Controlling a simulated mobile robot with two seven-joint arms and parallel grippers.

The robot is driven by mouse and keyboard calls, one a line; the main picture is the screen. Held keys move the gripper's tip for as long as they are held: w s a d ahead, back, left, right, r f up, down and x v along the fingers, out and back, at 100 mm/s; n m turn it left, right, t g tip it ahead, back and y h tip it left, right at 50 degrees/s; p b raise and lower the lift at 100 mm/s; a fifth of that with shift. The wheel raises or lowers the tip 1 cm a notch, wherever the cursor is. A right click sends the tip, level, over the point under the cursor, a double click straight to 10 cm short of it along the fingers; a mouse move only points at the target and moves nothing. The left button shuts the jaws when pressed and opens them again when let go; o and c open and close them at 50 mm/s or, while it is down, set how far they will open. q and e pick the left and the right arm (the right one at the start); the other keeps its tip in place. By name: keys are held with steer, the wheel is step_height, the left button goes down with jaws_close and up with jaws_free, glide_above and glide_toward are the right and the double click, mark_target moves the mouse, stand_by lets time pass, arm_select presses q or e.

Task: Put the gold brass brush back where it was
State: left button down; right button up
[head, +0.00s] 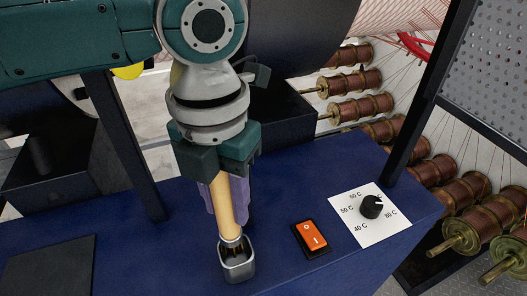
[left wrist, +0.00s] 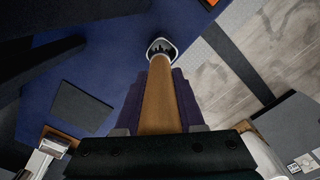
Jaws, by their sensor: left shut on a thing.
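The gold brass brush (head: 223,200) has a tan-gold handle and points down, slightly tilted. My left gripper (head: 225,205) has purple fingers shut around its handle. The brush's lower end is at a small grey metal cup (head: 238,270) on the blue surface. Its dark lower part appears inside the cup's rim; whether it touches the bottom is hidden. In the left wrist view the handle (left wrist: 158,105) runs from between the fingers to the cup (left wrist: 162,47). My right gripper is not in view.
On the blue bench top (head: 190,265), an orange switch (head: 312,236) and a white temperature dial plate (head: 364,228) lie right of the cup. A dark flat pad (head: 48,266) lies at the left. Dark posts rise from the bench. Copper-coloured spools (head: 360,108) stand behind at the right.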

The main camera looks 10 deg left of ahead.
mark_target(222, 174)
arm_select(q)
steer(key=f, duration=0.1)
steer(key=f+b, duration=0.1)
steer(key=f, duration=0.1)
steer(key=shift+s+d+b, duration=0.15)
steer(key=shift+s+b, duration=0.1)
steer(key=shift+b, duration=0.05)
step_height(222, 174, down, 4)
steer(key=b, duration=0.4)
steer(key=shift+r, duration=0.25)
steer(key=c, duration=1)
jaws_free()
steer(key=shift+f, duration=0.2)
steer(key=o, duration=0.5)
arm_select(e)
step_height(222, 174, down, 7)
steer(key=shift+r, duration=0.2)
arm_select(q)
steer(key=shift+r, duration=0.1)
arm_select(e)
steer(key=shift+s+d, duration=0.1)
arm_select(q)
steer(key=shift+r, duration=0.25)
step_height(222, 174, up, 12)
steer(key=shift+f+p, duration=0.15)
steer(key=shift+p, duration=0.2)
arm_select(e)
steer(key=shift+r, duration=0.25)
